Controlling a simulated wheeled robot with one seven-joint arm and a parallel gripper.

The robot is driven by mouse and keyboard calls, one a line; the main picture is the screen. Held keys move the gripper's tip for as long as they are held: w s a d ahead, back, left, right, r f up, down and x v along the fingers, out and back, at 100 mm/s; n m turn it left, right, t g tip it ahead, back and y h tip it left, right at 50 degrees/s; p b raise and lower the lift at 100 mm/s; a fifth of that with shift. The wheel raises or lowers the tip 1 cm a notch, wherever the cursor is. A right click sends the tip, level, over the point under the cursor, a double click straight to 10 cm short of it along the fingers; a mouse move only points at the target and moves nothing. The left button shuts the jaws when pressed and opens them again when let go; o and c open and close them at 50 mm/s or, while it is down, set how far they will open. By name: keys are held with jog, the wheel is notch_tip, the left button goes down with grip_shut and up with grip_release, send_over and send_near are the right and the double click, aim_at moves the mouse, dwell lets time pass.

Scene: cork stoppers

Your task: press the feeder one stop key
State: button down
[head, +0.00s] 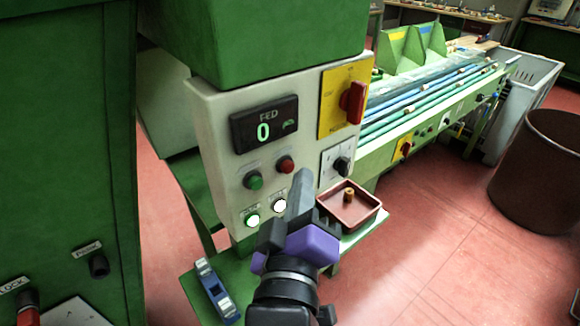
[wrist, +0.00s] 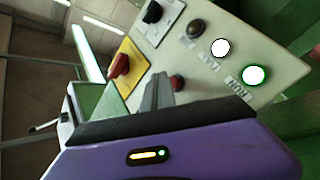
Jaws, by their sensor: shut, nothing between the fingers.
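The control panel (head: 222,160) is a pale box with a "FED" display reading 0 (head: 264,125). Its keys include a green key (head: 254,180), a red key (head: 285,165), a lit green-rimmed key (head: 253,219) and a lit white key (head: 280,205). A dark key (wrist: 196,27) shows only in the wrist view. The small labels are too blurred to tell which key is feeder one stop. My gripper (head: 301,183) is shut and empty in front of the panel. In the wrist view its fingertips (wrist: 160,82) appear beside the red key (wrist: 177,82); contact cannot be told.
A red rotary switch (head: 352,102) on a yellow plate and a black knob (head: 343,165) sit on the panel's right. A reddish tray (head: 368,222) holding a cork stands below. A blue-and-grey object (head: 217,291) lies on the green shelf. Open floor is at right.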

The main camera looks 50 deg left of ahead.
jog(key=shift+a, duration=0.35)
jog(key=shift+a, duration=0.45)
dwell(0.6)
jog(key=shift+d, duration=0.1)
jog(key=shift+d+p, duration=0.3)
jog(key=shift+d, duration=0.5)
jog(key=shift+s+d+p, duration=0.15)
jog(key=shift+d+p, duration=0.35)
jog(key=shift+d, duration=0.75)
jog(key=shift+s+d+p, duration=0.1)
jog(key=shift+d+p, duration=0.35)
jog(key=shift+d, duration=0.8)
